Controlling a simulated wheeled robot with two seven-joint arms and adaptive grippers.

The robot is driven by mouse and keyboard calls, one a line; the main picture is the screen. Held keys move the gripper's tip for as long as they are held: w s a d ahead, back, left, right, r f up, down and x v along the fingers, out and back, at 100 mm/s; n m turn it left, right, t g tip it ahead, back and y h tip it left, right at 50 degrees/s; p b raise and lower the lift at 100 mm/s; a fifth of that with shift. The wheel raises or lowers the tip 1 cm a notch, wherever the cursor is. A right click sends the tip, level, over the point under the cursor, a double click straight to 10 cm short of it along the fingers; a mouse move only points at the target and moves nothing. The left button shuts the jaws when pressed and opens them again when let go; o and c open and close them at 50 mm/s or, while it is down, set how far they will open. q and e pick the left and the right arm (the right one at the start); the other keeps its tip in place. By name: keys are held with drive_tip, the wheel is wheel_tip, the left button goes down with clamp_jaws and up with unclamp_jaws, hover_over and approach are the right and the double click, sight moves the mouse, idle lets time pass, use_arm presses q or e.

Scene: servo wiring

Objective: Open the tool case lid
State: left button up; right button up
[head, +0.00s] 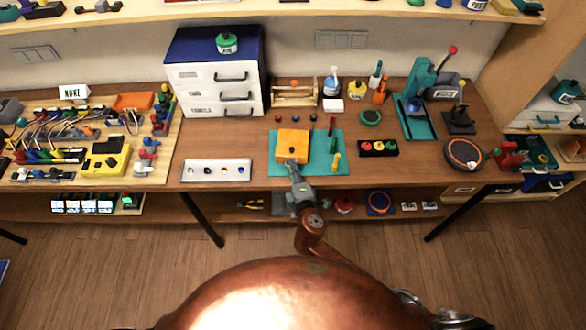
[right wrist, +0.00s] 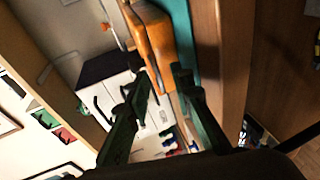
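The orange tool case (head: 293,143) lies on a teal mat (head: 328,164) near the front edge of the workbench. Its lid looks closed. My right gripper (head: 292,165) is at the near side of the case, reaching in from the front. In the right wrist view the case (right wrist: 155,40) shows just beyond the tips of my right gripper (right wrist: 162,72), whose two dark fingers are apart with nothing between them. I cannot tell whether a fingertip touches the case. My left gripper is not in view.
Red and green-yellow tools lie on the mat right of the case. A white panel with knobs (head: 216,170) is to the left, and a black tray with coloured buttons (head: 378,148) to the right. A white drawer cabinet (head: 215,90) stands behind. The bench front edge runs below the gripper.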

drive_tip(key=shift+c, duration=0.7)
clamp_jaws()
